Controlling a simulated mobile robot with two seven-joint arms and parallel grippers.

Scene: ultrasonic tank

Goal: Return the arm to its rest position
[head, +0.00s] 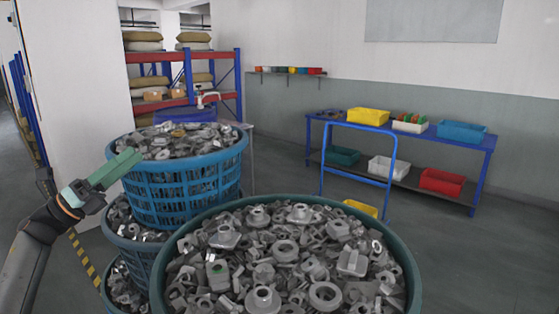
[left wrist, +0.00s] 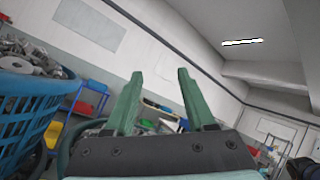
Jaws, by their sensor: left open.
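My left gripper (head: 128,160) comes in from the left of the head view, with its green fingers reaching in front of the rim of a blue basket. In the left wrist view the two green fingers (left wrist: 158,95) stand apart with nothing between them, so it is open and empty. The left arm (head: 35,240) is raised at the left edge of the head view. My right gripper is not in view.
A blue basket (head: 185,185) full of metal parts stands on other baskets, close to the left gripper. A large green tub (head: 412,270) of parts stands in front. A blue table (head: 440,142) with bins stands at the back right.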

